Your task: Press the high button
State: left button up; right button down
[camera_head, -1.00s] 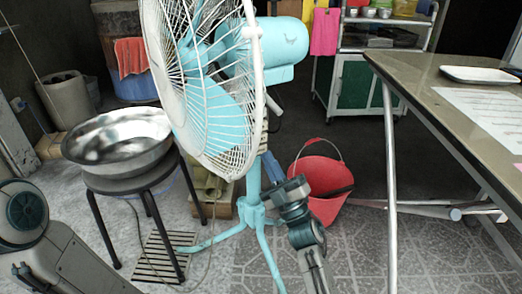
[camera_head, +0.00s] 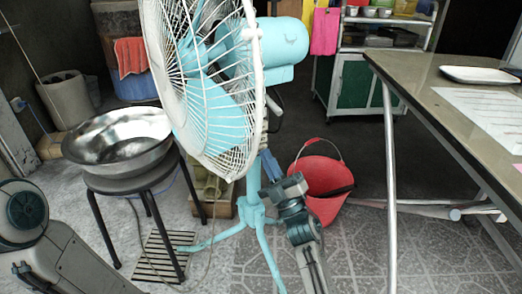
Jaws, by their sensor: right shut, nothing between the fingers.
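A light blue standing fan (camera_head: 272,50) with a white wire cage stands in the middle, its head turned left and its pole (camera_head: 254,182) running down to splayed feet. I cannot make out any buttons on it; the high button is hidden or too small to tell. My right gripper (camera_head: 267,166) is at the fan's pole, just below the head, and points up and away from me. Its fingers look shut and empty; I cannot tell whether they touch the fan. My left arm shows at the lower left, but its gripper is out of view.
A metal basin (camera_head: 118,142) sits on a black stool (camera_head: 128,184) left of the fan. A red bucket (camera_head: 322,186) stands behind my right arm. A table (camera_head: 425,85) with a white tray (camera_head: 480,75) is at the right. Patterned floor (camera_head: 350,262) is open in front.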

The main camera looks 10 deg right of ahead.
jog(key=shift+w+a, duration=0.1)
jog(key=shift+w, duration=0.2)
jog(key=shift+s, duration=0.15)
dwell(0.5)
jog(key=shift+s+d+p, duration=0.2)
jog(key=shift+s+p, duration=0.2)
jog(key=shift+s, duration=0.25)
jog(key=s, duration=0.2)
jog(key=s+d+p, duration=0.1)
jog(key=s, duration=0.2)
dwell(0.3)
